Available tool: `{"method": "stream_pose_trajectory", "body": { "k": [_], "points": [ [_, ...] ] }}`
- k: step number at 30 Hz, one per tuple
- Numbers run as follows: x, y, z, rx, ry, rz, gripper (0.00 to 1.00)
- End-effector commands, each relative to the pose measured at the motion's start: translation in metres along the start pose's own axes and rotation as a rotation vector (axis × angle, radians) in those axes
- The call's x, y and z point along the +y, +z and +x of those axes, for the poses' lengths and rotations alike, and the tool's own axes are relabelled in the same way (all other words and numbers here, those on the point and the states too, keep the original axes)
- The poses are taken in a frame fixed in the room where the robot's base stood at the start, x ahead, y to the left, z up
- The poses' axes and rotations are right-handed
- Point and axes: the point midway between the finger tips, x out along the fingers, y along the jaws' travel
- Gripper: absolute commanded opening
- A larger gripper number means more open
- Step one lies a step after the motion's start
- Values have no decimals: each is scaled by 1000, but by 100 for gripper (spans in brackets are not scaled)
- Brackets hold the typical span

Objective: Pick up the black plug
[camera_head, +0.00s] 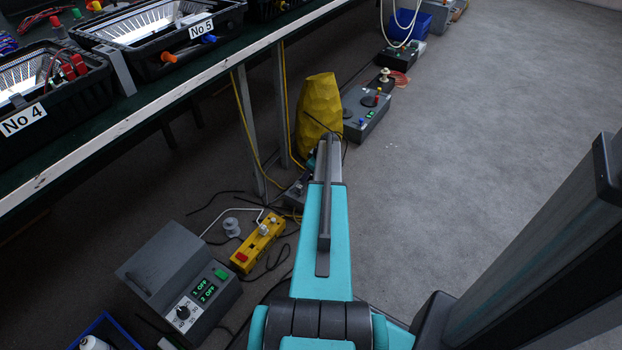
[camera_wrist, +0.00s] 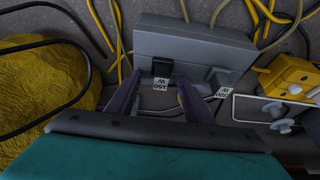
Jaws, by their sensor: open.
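The black plug (camera_wrist: 161,68) is a small dark block at the front of a grey box (camera_wrist: 197,45) in the wrist view. My gripper (camera_wrist: 156,82) is open. Its two purple fingers reach up from below, one on each side of the plug's position, with a gap on both sides. I cannot tell how far their tips are from it in depth. In the head view my arm hides the plug and most of the gripper.
A yellow lumpy sack (camera_head: 320,105) stands beside my arm and shows in the wrist view (camera_wrist: 45,100). A yellow unit (camera_head: 258,243) and a grey control box (camera_head: 190,282) are on the floor. Cables lie around. A workbench (camera_head: 150,103) runs at left; open floor (camera_head: 480,150) is right.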

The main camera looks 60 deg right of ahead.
Motion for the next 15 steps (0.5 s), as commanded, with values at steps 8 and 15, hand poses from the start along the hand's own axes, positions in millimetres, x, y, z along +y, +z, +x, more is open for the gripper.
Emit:
{"method": "stream_pose_trajectory", "body": {
  "k": [8, 15],
  "points": [
    [0, 0, 0, 0, 0, 0, 45],
    [0, 0, 0, 0, 0, 0, 5]
  ]
}}
